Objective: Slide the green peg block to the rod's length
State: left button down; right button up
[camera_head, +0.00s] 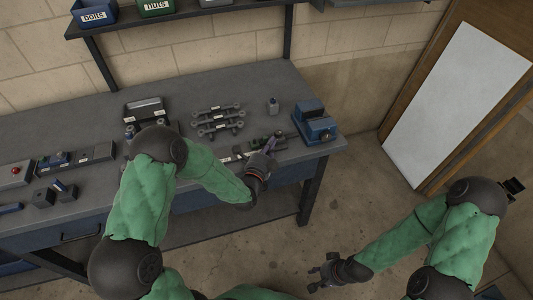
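My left gripper (270,146) reaches over the front edge of the workbench (90,208), just left of the blue vise. Its fingers are at a cluster of small dark parts (279,135). I cannot tell whether the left fingers are open or shut. My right gripper (313,278) hangs low over the floor, away from the bench, with its fingers apart and nothing between them.
A blue vise (314,123) stands at the bench's right end. Several grey labelled link parts (218,120) lie mid-bench behind my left arm. A small grey bottle (273,106) stands behind the parts. A shelf (190,14) with labelled bins hangs above. The floor (345,205) right of the bench is clear.

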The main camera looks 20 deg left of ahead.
pick_arm(q)
jog(key=shift+w+d, duration=0.1)
jog(key=shift+w, duration=0.65)
jog(key=shift+s+a+b, duration=0.4)
jog(key=shift+a+b, duration=0.2)
jog(key=shift+a, duration=0.05)
